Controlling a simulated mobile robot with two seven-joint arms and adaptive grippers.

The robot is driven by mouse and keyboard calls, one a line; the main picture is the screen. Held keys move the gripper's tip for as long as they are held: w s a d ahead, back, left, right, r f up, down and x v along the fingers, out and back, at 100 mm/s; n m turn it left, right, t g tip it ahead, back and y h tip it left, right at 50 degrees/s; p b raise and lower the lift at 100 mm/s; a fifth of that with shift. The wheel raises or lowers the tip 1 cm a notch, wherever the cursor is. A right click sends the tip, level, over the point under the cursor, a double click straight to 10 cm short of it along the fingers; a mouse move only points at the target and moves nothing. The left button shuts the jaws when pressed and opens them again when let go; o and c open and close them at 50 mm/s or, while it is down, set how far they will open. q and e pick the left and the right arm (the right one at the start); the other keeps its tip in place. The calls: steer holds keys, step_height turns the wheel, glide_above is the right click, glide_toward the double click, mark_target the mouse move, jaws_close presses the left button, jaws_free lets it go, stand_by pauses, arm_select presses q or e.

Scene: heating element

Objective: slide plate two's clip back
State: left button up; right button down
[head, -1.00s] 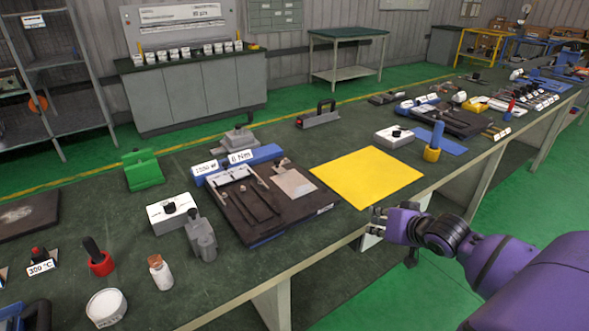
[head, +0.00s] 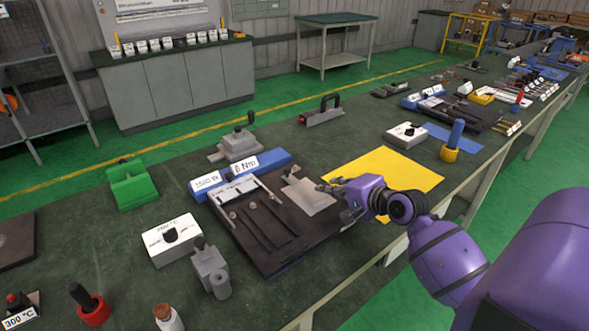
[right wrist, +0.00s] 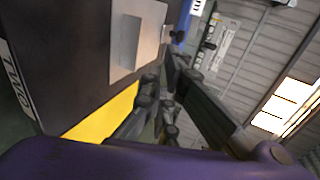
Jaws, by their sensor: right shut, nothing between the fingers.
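Plate two is a dark board (head: 265,262) on the bench in the head view; its edge carries a "TWO" label (right wrist: 17,85) in the right wrist view. A light grey metal piece with a raised tab, apparently the clip (head: 313,198), lies on the board's right part. It also shows in the right wrist view (right wrist: 150,45). My right gripper (head: 334,189) is shut and empty, with its fingertips close beside the right side of the grey piece. I cannot tell whether they touch it. My left gripper is not in view.
A yellow mat (head: 400,170) lies right of the board, partly behind my right gripper. A blue bar (head: 268,163) with labels stands along the board's back edge. A white dial box (head: 170,240) and a grey metal fixture (head: 211,270) stand to its left.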

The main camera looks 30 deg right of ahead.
mark_target(303, 182)
steer(key=shift+w+f, duration=0.2)
steer(key=shift+w, duration=0.25)
steer(key=x, duration=0.4)
steer(key=shift+w, duration=0.1)
steer(key=x, duration=0.4)
steer(key=shift+a+f+b, duration=0.1)
steer(key=shift+b, duration=0.2)
steer(key=w, duration=0.1)
steer(key=w+r, duration=0.1)
steer(key=shift+w+a, duration=0.1)
steer(key=shift+w, duration=0.65)
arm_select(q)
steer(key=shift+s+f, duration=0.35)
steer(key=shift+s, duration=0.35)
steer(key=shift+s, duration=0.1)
